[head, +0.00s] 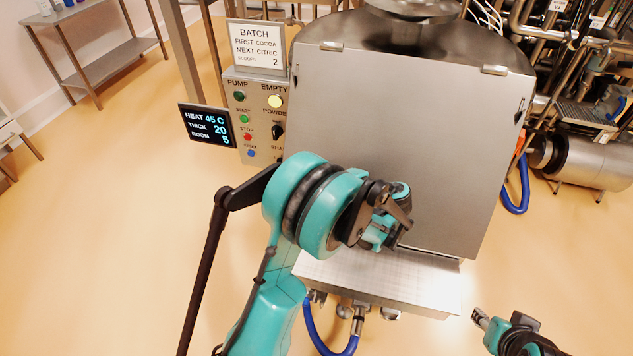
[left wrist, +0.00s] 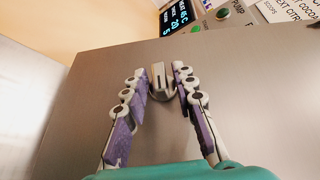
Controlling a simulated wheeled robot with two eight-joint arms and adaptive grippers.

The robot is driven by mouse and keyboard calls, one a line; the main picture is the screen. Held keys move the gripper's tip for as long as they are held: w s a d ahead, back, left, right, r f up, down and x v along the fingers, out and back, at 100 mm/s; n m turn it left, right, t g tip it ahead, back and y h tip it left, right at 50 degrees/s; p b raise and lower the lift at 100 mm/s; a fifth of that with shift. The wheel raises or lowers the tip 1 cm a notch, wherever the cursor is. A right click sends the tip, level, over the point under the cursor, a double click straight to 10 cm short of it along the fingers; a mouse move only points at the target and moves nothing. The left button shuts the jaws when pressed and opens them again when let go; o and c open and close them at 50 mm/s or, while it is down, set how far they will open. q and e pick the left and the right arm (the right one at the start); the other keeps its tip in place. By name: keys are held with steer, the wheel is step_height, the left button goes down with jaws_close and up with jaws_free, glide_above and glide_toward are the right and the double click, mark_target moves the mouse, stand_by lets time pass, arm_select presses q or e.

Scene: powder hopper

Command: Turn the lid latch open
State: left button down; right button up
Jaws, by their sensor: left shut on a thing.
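The large flat grey lid (head: 400,120) of the hopper hangs closed in the head view, with hinges at its top edge. It also fills much of the left wrist view (left wrist: 70,110). A small metal latch (left wrist: 161,83) stands out from it between the fingertips of my left gripper (left wrist: 160,78); the fingers close on its sides. In the head view my left gripper (head: 398,212) is at the lid's lower part and hides the latch. My right gripper (head: 480,318) is low at the right, apart from the hopper, and its finger gap is too small to judge.
A steel ledge (head: 400,283) juts out below the lid, with blue hoses under it. A control panel (head: 256,120), a batch sign (head: 257,46) and a dark display (head: 207,125) stand left of the lid. A steel cylinder (head: 590,160) lies at the right.

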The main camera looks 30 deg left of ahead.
arm_select(q)
steer(key=shift+w+d+f+m+t+y+b, duration=0.1)
steer(key=shift+m+t+y+b, duration=0.3)
steer(key=shift+m+t+b, duration=0.15)
steer(key=c, duration=1.5)
jaws_free()
steer(key=shift+c, duration=0.2)
steer(key=shift+d, duration=0.1)
steer(key=v, duration=1.2)
steer(key=shift+w, duration=0.1)
